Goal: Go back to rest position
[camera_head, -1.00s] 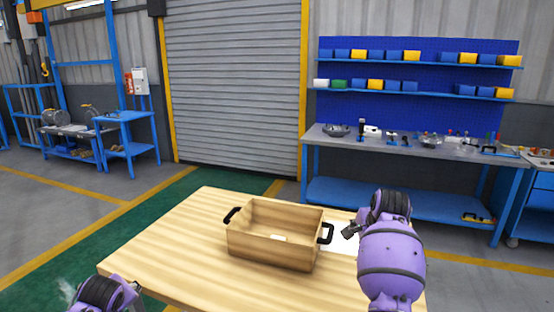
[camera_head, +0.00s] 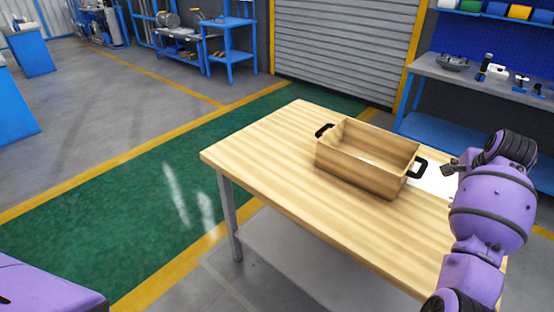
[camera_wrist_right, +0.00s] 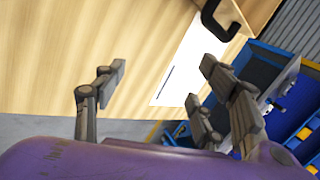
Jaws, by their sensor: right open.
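My right gripper (camera_head: 450,169) is beside the right end of the wooden crate, over the table near a white sheet. In the right wrist view its fingers (camera_wrist_right: 160,80) are spread apart with nothing between them. The wooden crate (camera_head: 360,177) with black handles stands on the wooden table (camera_head: 270,150). A small pale patch shows inside the crate, too small to make out. A purple part of my left arm shows at the bottom left of the head view. My left gripper is out of view.
The white sheet (camera_head: 437,182) lies on the table right of the crate; it also shows in the wrist view (camera_wrist_right: 185,70). A blue workbench (camera_head: 440,130) with tools stands behind. The green floor lane (camera_head: 150,215) left of the table is clear.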

